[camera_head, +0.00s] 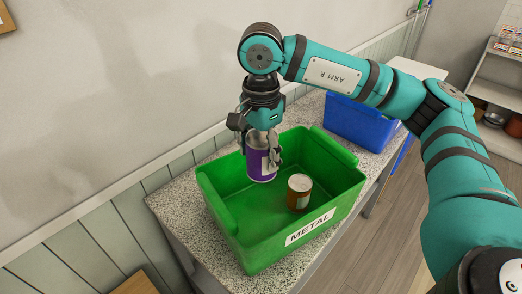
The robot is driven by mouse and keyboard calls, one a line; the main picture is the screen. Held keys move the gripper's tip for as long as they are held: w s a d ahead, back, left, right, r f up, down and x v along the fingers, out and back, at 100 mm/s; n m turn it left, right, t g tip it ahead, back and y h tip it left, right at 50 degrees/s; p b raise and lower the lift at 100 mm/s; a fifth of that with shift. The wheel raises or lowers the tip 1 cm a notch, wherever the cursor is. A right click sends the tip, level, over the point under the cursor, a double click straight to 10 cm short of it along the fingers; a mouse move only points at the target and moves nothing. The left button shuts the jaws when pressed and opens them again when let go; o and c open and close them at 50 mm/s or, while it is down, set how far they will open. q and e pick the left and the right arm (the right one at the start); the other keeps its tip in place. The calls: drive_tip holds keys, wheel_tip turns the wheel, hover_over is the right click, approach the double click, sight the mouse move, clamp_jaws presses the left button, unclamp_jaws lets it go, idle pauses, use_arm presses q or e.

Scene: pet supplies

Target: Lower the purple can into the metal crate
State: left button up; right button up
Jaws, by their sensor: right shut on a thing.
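The purple can (259,161) is upright in my right gripper (259,148), which is shut on it. The can shows over the back left part of the green crate labelled METAL (231,235). I cannot tell whether its base is below the rim; it looks clear of the crate floor. A brown can (299,193) with a light label stands inside the crate, to the right of the purple can. The left gripper is not in view.
The crate stands on a speckled counter (172,205) against a wall. A blue crate (358,124) stands behind it to the right. The crate's front left floor is clear. A shelf (500,90) stands at the far right.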

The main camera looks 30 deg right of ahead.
wheel_tip(320, 180, down, 16)
drive_tip(key=b, duration=1.4)
drive_tip(key=shift+f, duration=0.15)
idle(1.1)
drive_tip(key=shift+f+b, duration=2.3)
drive_tip(key=shift+f, duration=0.2)
idle(1.3)
drive_tip(key=o, duration=1.2)
drive_tip(key=shift+o, duration=0.2)
